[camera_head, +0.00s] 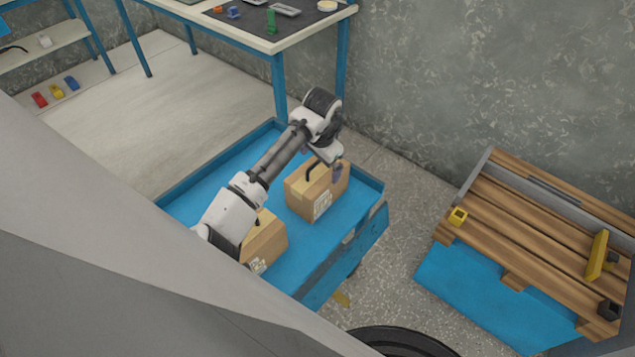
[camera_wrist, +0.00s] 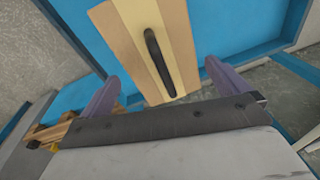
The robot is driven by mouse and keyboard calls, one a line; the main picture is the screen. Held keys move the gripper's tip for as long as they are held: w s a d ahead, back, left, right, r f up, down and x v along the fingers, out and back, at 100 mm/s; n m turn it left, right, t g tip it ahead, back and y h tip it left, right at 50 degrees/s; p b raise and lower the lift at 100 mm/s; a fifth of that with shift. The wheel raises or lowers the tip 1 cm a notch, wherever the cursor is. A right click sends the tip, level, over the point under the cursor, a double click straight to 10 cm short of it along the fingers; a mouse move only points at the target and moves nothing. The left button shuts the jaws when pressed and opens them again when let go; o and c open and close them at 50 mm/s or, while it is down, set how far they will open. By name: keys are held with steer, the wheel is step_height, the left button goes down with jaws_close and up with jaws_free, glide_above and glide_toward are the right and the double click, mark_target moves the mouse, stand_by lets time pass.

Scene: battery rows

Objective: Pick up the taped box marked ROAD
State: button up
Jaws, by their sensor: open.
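Two cardboard boxes with yellow tape stand on a blue cart (camera_head: 330,232). The farther box (camera_head: 317,190) has a black handle on top and a white label on its front. The nearer box (camera_head: 266,242) is partly hidden by my arm and also has a white label. The print on both labels is too small to read, so I cannot tell which is marked ROAD. My gripper (camera_head: 334,170) is open over the farther box. In the wrist view, a taped box (camera_wrist: 135,35) with a black handle lies ahead of and between the spread fingers (camera_wrist: 162,90), which hold nothing.
The cart has a raised blue rim. A wooden-slatted bench or pallet (camera_head: 545,240) with small yellow and black parts stands at the right. A blue-legged table (camera_head: 262,40) with small items is at the back. A grey wall rises behind; blue shelves are at upper left.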

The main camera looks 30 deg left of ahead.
steer(key=shift+w+a+f, duration=0.1)
steer(key=shift+f, duration=0.7)
steer(key=shift+w+a+f, duration=0.1)
steer(key=shift+f, duration=0.65)
steer(key=shift+c, duration=0.3)
steer(key=c, duration=1.4)
steer(key=shift+r, duration=0.1)
steer(key=shift+c, duration=1.1)
